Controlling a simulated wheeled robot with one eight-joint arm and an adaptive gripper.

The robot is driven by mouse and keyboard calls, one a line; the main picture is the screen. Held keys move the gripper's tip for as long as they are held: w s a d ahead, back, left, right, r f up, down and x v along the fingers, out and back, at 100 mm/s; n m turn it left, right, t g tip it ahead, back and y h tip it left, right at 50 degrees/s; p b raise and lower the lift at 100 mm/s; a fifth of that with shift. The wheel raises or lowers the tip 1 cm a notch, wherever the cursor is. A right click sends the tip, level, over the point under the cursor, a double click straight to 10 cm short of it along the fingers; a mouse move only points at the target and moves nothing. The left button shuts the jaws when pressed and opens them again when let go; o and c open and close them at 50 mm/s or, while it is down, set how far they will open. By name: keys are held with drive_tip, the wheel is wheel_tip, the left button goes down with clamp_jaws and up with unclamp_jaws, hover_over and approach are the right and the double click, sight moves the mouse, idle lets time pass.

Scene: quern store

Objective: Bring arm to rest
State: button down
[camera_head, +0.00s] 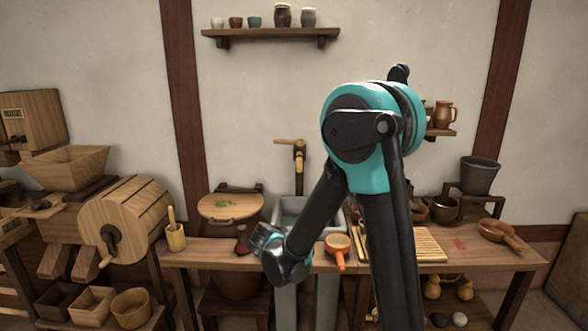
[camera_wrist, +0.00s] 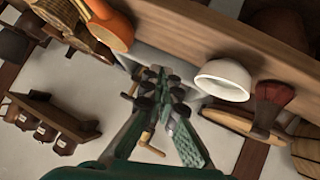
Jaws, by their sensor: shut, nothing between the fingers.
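My gripper (camera_wrist: 158,78) shows in the wrist view with its fingers drawn together and nothing between them. In the head view my black and teal arm rises in front of the bench and bends down at the elbow. Its wrist end hangs low over the sink area, near the front of the bench. The fingers cannot be made out there. In the wrist view a white bowl (camera_wrist: 223,80) is right of the fingers, and an orange object (camera_wrist: 107,25) is at upper left; both appear apart from the fingers.
The wooden bench (camera_head: 470,256) bears a small orange-handled pan (camera_head: 338,245), a slatted board (camera_head: 415,245) and a brown pan (camera_head: 497,232). A stone sink (camera_head: 335,216) with a wooden tap (camera_head: 297,165) is behind my wrist. A wooden barrel (camera_head: 128,218) stands left. The upper wall is mostly free.

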drive_tip(key=s+d+f+g+y, duration=0.1)
drive_tip(key=s+d+g, duration=0.3)
drive_tip(key=s+d, duration=0.9)
drive_tip(key=s+d+f+y, duration=0.1)
drive_tip(key=s+d, duration=0.1)
drive_tip(key=s, duration=0.3)
drive_tip(key=s+d+f+g+y, duration=0.1)
drive_tip(key=s+d+f+y, duration=0.1)
drive_tip(key=s, duration=0.4)
drive_tip(key=shift+d+n, duration=0.3)
drive_tip(key=shift+d, duration=0.55)
